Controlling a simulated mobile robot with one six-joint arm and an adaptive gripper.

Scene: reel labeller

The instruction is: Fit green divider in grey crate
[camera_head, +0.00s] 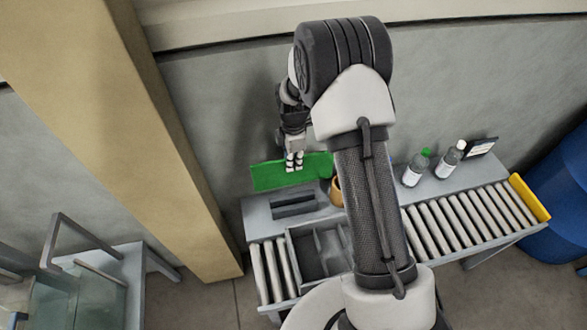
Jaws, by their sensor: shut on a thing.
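My gripper (294,162) is shut on the upper edge of the green divider (285,176), a flat upright panel. The divider is held above the back of the grey bench, behind a dark slotted holder (293,204). The grey crate (309,266) sits on the rollers nearer to me, open at the top, with inner partitions visible. My arm hides the crate's right part and overlaps the divider's right end. The divider is apart from the crate.
Two bottles, one green-capped (414,169) and one white-capped (450,160), stand on the bench (258,220) beside a small dark display (481,148). An orange-brown round object (336,192) is partly hidden by my arm. The roller conveyor (460,222) ends at a yellow stop (530,198). A beige pillar (135,130) stands left.

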